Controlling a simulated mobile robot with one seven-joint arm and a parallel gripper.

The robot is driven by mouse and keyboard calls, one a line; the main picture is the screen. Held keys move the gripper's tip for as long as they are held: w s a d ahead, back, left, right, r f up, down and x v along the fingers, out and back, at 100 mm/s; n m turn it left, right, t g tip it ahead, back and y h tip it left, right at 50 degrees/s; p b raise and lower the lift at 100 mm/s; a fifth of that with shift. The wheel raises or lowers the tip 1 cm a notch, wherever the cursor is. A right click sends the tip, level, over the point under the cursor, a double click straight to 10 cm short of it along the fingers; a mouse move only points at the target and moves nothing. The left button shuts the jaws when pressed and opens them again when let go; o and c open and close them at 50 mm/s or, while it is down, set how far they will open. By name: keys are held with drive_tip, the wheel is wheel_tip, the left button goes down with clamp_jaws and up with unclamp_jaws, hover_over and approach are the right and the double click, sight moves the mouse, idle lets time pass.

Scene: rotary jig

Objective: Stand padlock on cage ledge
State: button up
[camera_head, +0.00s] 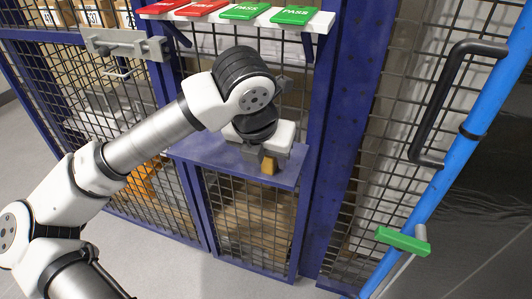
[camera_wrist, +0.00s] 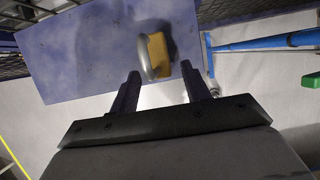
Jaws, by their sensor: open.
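The padlock has a brass-yellow body (camera_head: 268,167) and a grey shackle. It is at the right part of the blue cage ledge (camera_head: 200,154), partly hidden by my gripper. In the wrist view the padlock (camera_wrist: 160,52) shows against the ledge (camera_wrist: 70,62), close to the ledge's edge, with its shackle on the left side of the body. It appears to stand on the ledge, though its contact is hard to see. My gripper (camera_wrist: 158,76) is open, its two fingers apart, with the padlock just beyond and between the fingertips. The fingertips (camera_head: 262,155) are just above the ledge in the head view.
A white shelf with red and green PASS tags (camera_head: 243,12) is above the ledge. A grey hasp latch (camera_head: 125,45) is on the cage at left. The ledge's left part is bare.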

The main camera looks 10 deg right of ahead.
drive_tip(key=v, duration=1.2)
drive_tip(key=shift+d, duration=0.1)
